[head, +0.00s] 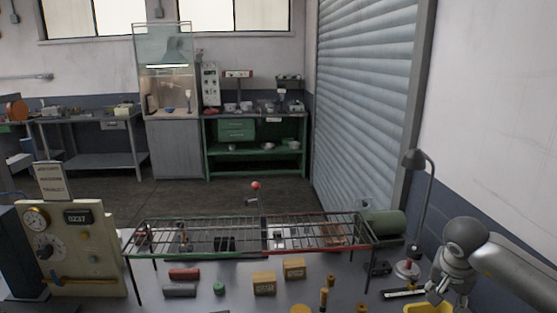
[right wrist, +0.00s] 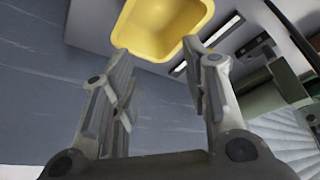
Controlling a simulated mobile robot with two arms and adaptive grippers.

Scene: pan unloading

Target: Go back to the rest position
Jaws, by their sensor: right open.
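My right gripper (head: 438,296) is at the lower right of the head view, above a yellow container (head: 428,308) that the bottom edge cuts off. In the right wrist view the two fingers of the right gripper (right wrist: 158,52) stand apart with nothing between them. The yellow container (right wrist: 160,28) lies just beyond the fingertips there, and its inside looks empty. I cannot tell whether a fingertip touches its rim. My left gripper is not in view.
A wire rack (head: 245,236) on legs spans the table's far side. Cardboard boxes (head: 264,283), a red block (head: 184,274) and small brass parts (head: 324,298) stand before it. A desk lamp (head: 430,190) rises near my right arm. A gauge panel (head: 75,245) stands left.

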